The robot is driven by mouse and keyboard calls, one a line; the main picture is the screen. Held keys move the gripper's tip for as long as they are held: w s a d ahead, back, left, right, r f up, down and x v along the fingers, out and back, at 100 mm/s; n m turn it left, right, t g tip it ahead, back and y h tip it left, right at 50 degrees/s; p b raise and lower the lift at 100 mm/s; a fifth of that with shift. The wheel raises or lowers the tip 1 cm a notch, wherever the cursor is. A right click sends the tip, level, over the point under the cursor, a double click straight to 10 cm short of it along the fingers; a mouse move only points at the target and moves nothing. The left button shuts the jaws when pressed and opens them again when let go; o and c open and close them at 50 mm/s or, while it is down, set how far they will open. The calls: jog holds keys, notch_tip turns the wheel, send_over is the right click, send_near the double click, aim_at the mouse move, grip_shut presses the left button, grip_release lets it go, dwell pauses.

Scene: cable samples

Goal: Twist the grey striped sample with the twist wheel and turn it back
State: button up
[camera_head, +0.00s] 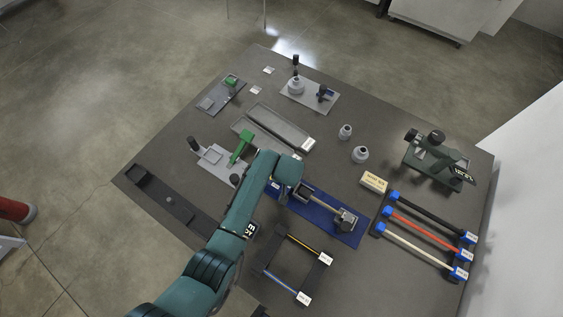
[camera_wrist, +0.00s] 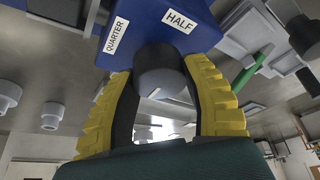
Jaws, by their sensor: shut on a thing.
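The twist fixture is a blue base plate (camera_head: 345,232) at the middle front of the table in the head view. A grey rod-like sample (camera_head: 322,208) lies along it, its right end in a grey clamp block (camera_head: 345,221). Its stripes are too small to make out. In the wrist view a dark grey round twist wheel (camera_wrist: 159,80) stands out from a blue housing (camera_wrist: 195,38) labelled QUARTER and HALF. My gripper (camera_wrist: 160,72) has its yellow fingers shut on the wheel, one on each side. In the head view my arm hides the wheel and fingers. I cannot read the wheel's angle.
To the right stand a rack of black, red and white samples (camera_head: 425,234) and a dark green device (camera_head: 437,160). A cream block (camera_head: 374,182) and two grey weights (camera_head: 360,154) lie behind the fixture. A black rack (camera_head: 268,258) stands in front; a grey tray (camera_head: 284,122) lies farther back.

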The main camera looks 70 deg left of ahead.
jog(key=shift+s+d+f, duration=0.1)
jog(key=shift+f, duration=0.05)
jog(key=o, duration=1.2)
jog(key=shift+r, duration=0.45)
jog(key=v, duration=1.1)
jog(key=shift+d, duration=0.2)
